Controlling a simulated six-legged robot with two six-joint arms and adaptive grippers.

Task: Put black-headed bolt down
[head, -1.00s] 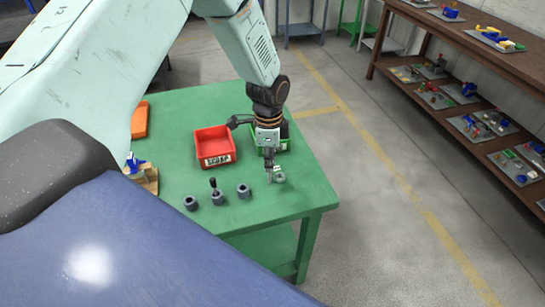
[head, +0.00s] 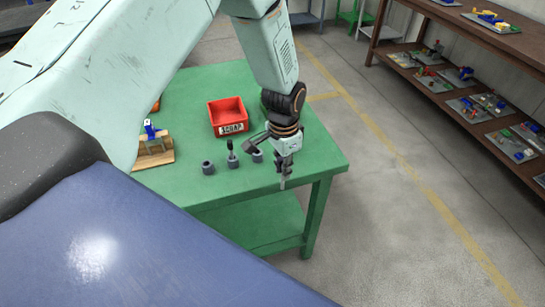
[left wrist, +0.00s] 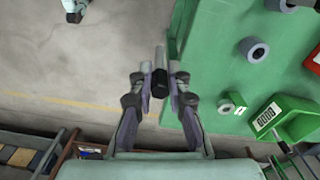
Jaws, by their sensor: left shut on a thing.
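My left gripper (head: 284,168) is shut on the black-headed bolt. In the left wrist view the gripper (left wrist: 160,82) has the bolt (left wrist: 161,60) between its fingers, a grey shaft with a black end. In the head view the gripper hangs at the right front edge of the green table (head: 195,95). In the left wrist view the bolt shows against the floor, just off the table's edge.
Grey collars (head: 208,168) stand near the table's front. A red labelled bin (head: 227,106) is behind them. A green bin (left wrist: 300,125) shows in the left wrist view. A wooden stand with a blue part (head: 152,140) is at left. Brown shelves (head: 490,45) stand across the aisle.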

